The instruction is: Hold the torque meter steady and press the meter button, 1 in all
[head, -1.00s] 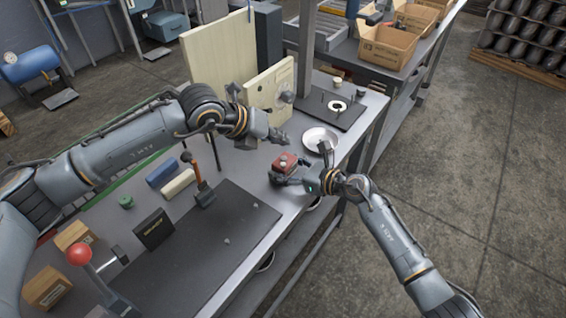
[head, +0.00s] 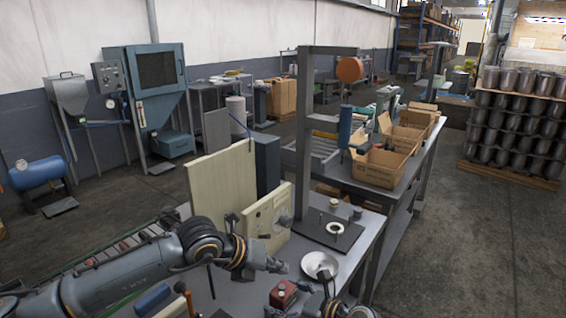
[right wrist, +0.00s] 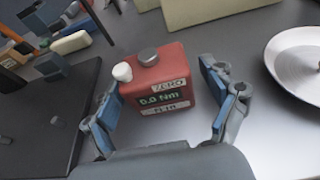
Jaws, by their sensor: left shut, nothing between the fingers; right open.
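The torque meter (right wrist: 165,80) is a red box on the grey bench, with a small screen reading 0.0 Nm and a ZERO label. On its top are a white round cap (right wrist: 122,72) and a grey round knob (right wrist: 148,56). In the head view the meter (head: 283,294) is at the bottom edge. My right gripper (right wrist: 160,88) is open, with one finger on each side of the meter; clear contact does not show. My left gripper (head: 278,266) is shut and empty, above and behind the meter in the head view.
A round metal dish (right wrist: 300,65) lies right of the meter. A cream panel with a dial (head: 268,222) and a black plate with a white ring (head: 328,230) stand behind. Bare bench surrounds the meter.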

